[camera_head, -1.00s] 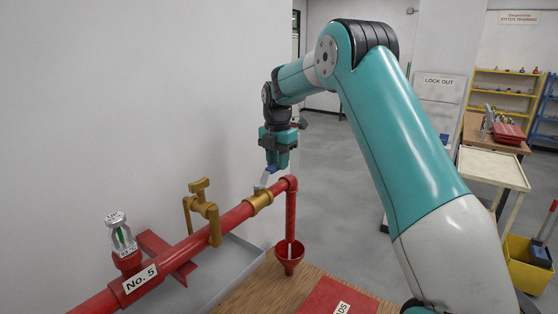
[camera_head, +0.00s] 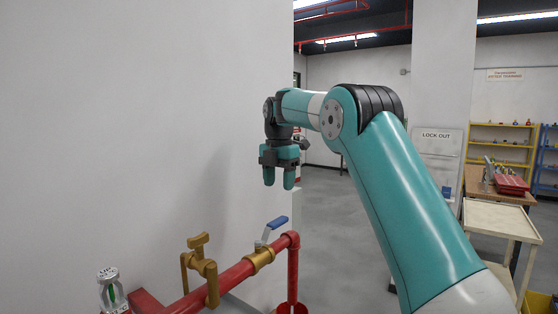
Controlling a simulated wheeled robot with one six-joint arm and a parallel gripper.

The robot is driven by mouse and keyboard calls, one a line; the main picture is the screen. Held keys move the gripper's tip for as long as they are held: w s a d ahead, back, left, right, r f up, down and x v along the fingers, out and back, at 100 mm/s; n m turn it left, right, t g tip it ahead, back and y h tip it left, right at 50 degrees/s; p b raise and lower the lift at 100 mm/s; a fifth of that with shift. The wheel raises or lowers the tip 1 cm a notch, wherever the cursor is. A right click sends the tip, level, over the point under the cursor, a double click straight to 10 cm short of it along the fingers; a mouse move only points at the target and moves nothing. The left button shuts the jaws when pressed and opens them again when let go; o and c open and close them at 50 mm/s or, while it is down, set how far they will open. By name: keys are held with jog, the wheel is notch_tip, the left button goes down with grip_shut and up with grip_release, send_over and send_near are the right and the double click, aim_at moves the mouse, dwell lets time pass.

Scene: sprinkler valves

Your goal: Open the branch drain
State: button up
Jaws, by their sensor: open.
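The drain valve (camera_head: 261,259) is a brass body on the red branch pipe (camera_head: 232,275), near the pipe's right end. Its metal lever has a blue grip (camera_head: 277,223) that points up and to the right, roughly in line with the pipe in the picture. My gripper (camera_head: 279,186) is above the blue grip, fingers pointing down. It is open and empty, with a visible gap between the fingertips and the lever. Past the valve the pipe turns down at an elbow (camera_head: 290,240) toward a red funnel (camera_head: 292,308), mostly cut off below.
A brass valve with a handle (camera_head: 200,265) stands left of the drain valve. A white wall (camera_head: 130,120) is behind the pipe. A cart (camera_head: 497,220) and shelves (camera_head: 500,145) stand far right.

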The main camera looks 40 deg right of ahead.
notch_tip(320, 180, up, 7)
jog(key=p, duration=0.1)
jog(key=shift+r, duration=0.2)
dwell(0.4)
jog(key=s+a+f+m+b, duration=0.3)
jog(key=s+a+f, duration=0.25)
jog(key=a, duration=0.35)
jog(key=s+a+f+m+b, duration=0.2)
jog(key=s+a+f+m, duration=0.15)
jog(key=s+a, duration=0.35)
jog(key=s+a+f+m+y+b, duration=0.2)
jog(key=s+a+f+m, duration=0.2)
jog(key=s, duration=0.7)
jog(key=s+a+f+m+y+b, duration=0.2)
jog(key=s+a+f+m, duration=0.2)
jog(key=s+a+f, duration=0.4)
jog(key=s+f, duration=0.3)
jog(key=s, duration=0.1)
jog(key=shift+a+f, duration=0.15)
jog(key=shift+f, duration=0.05)
